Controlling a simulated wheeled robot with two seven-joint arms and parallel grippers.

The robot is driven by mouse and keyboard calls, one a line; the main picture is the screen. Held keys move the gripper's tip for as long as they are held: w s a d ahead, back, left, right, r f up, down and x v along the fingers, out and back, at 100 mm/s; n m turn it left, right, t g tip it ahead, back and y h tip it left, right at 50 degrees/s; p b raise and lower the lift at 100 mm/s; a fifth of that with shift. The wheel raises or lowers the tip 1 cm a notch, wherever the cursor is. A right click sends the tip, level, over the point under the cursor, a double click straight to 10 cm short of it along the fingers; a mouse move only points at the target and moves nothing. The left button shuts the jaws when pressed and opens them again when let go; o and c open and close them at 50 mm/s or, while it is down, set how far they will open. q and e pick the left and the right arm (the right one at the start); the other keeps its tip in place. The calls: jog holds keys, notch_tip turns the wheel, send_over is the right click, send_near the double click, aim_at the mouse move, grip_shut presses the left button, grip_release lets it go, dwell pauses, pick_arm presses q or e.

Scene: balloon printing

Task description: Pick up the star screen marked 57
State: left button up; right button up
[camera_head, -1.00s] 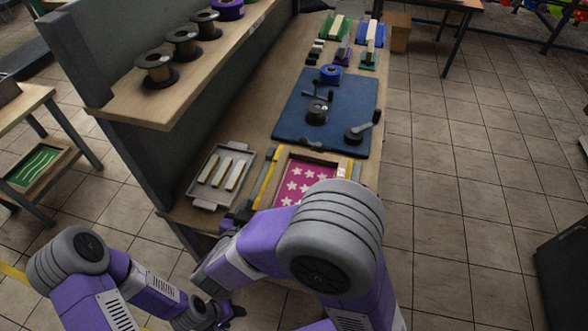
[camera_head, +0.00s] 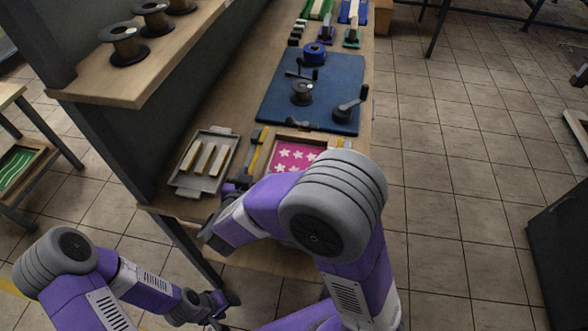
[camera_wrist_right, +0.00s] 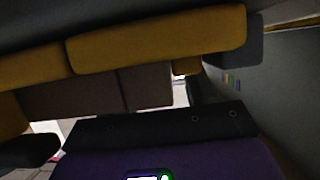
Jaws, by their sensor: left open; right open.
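The star screen (camera_head: 293,155), a pink panel with white stars in a wooden frame, lies at the near end of the bench in the head view. My right arm hides its lower part, and no number on it can be read. My right gripper (camera_head: 232,192) is open, just left of the frame's near end, partly hidden and dark. The right wrist view is filled with close yellow and dark surfaces, and the screen cannot be made out there. My left gripper (camera_head: 218,303) is open and low, over the floor in front of the bench.
A grey tray (camera_head: 181,181) with several pale bars lies left of the screen. A yellow-edged strip (camera_head: 256,150) runs between them. Behind is a blue mat (camera_head: 322,85) with reels. A shelf with spools (camera_head: 125,43) overhangs at upper left.

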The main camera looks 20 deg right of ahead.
grip_shut()
dwell(0.3)
